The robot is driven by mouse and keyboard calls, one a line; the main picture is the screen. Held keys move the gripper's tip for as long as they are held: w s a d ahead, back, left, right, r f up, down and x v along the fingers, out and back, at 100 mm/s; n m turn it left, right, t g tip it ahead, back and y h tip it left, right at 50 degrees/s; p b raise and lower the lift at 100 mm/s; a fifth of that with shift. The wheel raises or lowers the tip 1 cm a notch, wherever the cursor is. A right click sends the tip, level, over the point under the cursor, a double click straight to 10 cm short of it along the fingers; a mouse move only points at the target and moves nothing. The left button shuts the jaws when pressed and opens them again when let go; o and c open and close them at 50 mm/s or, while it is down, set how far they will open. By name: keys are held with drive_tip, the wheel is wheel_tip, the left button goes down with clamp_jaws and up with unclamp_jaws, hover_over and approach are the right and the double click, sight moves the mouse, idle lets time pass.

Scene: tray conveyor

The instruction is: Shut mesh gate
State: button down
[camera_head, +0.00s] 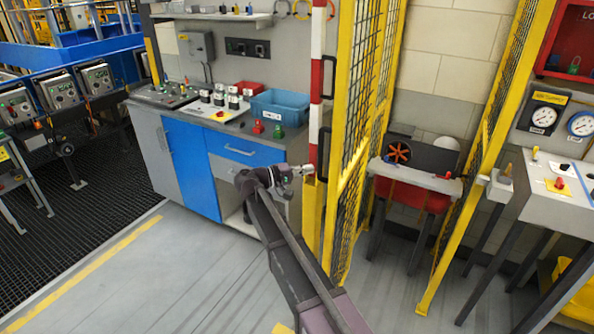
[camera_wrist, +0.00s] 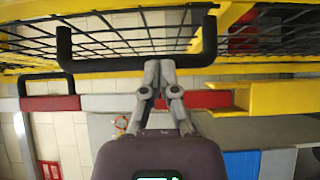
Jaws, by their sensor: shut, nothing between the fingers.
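The mesh gate (camera_head: 349,190), a yellow frame with black mesh, stands upright right of my arm in the head view. A gap lies between it and another yellow mesh panel (camera_head: 507,75) on the right. In the wrist view the yellow frame (camera_wrist: 110,66) and mesh cross the top. A black U-shaped handle (camera_wrist: 120,66) shows in front of the frame. My gripper (camera_head: 308,171) is beside the gate's left edge. In the wrist view its fingertips (camera_wrist: 160,66) are together and empty, overlapping the handle's bar. I cannot tell whether they touch it.
A red and white post (camera_head: 317,70) stands at the gate's left edge. A blue and grey workbench (camera_head: 240,148) is on the left. A red-fronted bench (camera_head: 412,190) shows through the gap. A gauge table (camera_head: 560,205) stands at right. Grey floor is open at front left.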

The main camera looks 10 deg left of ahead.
sight(344, 165)
drive_tip(key=shift+x, duration=3.45)
